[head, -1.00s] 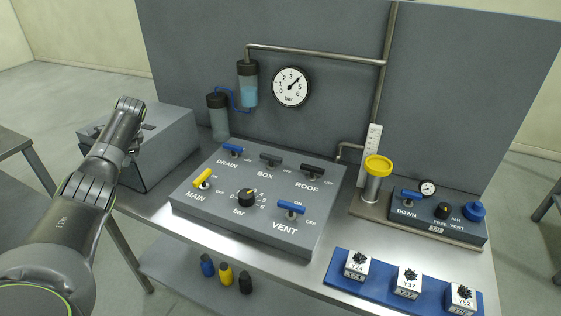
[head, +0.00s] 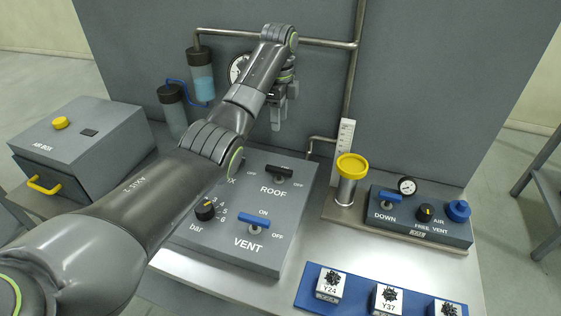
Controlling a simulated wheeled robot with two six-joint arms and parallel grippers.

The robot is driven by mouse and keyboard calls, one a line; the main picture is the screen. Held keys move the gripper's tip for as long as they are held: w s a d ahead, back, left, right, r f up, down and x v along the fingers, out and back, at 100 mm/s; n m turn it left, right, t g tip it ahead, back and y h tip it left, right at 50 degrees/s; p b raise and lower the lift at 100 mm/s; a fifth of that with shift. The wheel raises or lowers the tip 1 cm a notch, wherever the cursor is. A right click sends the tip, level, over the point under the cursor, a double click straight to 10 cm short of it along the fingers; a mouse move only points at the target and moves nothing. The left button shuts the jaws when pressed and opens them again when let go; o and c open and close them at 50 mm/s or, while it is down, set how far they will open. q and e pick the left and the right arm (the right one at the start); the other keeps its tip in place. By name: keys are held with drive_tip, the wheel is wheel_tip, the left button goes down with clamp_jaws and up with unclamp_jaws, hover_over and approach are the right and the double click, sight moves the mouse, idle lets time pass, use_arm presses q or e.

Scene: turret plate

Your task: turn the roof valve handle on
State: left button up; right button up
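The black roof valve handle (head: 279,172) sits on the grey sloped valve panel (head: 222,252), above the label ROOF. It lies roughly crosswise in the picture, and an OFF label shows below its right end. My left gripper (head: 278,124) appears above and behind the handle in the picture, fingers pointing down, apart from it. The fingers look empty, but their opening is hard to make out. My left arm crosses the picture and hides the panel's left part, including the main and drain valves. My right gripper is not in view.
The blue vent handle (head: 254,220) and black bar knob (head: 205,210) are near the roof handle. A yellow-capped cylinder (head: 351,167) and ruler (head: 342,150) stand right of the panel. A pipe (head: 350,95) runs up the back wall, and my arm partly covers the gauge (head: 238,68).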

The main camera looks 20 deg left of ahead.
use_arm(q)
wheel_tip(320, 180, down, 3)
drive_tip(key=b, duration=0.3)
drive_tip(key=p, duration=0.2)
hover_over(279, 168)
wheel_tip(279, 168, down, 7)
drive_tip(key=shift+r, duration=0.1)
wheel_tip(279, 168, down, 7)
drive_tip(key=shift+f+p, duration=0.15)
drive_tip(key=shift+p, duration=0.35)
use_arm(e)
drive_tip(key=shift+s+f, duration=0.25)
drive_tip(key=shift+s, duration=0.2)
use_arm(q)
clamp_jaws()
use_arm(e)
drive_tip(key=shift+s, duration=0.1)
